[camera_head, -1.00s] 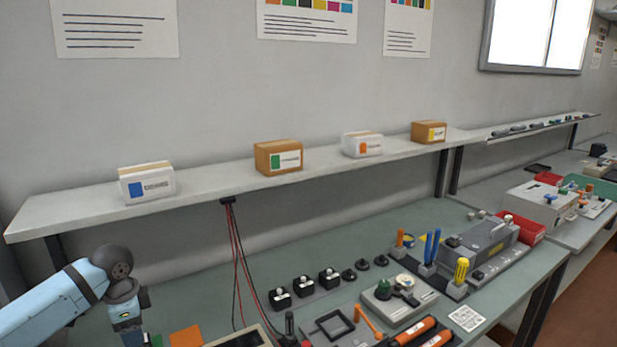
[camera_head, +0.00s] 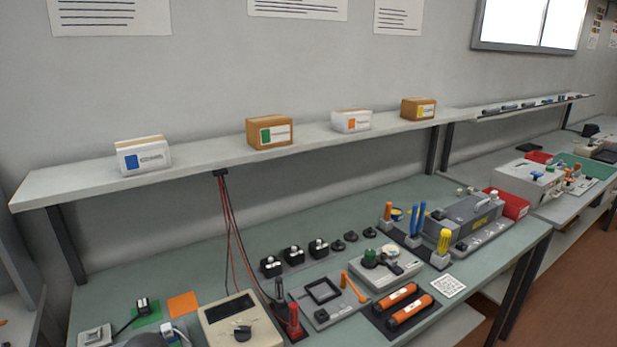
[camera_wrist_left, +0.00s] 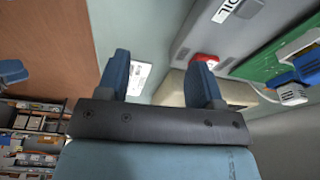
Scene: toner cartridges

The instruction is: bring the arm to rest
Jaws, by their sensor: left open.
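My left gripper (camera_wrist_left: 161,72) shows in the wrist view. Its two dark blue fingers stand wide apart, with nothing held between them. Behind the fingers, the wrist view shows part of a bench, a beige box and a brown floor, all seen at a tilt. In the head view the left gripper is not clearly visible; only a grey rounded shape shows at the bottom left edge, and I cannot tell whether it is my arm. My right gripper is in neither view.
A wall shelf (camera_head: 70,183) carries several boxes, including a white one (camera_head: 143,156). The green bench (camera_head: 180,265) below holds a beige meter (camera_head: 242,322), orange cylinders (camera_head: 409,309) and a grey machine (camera_head: 465,222). Bare bench lies under the shelf at left.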

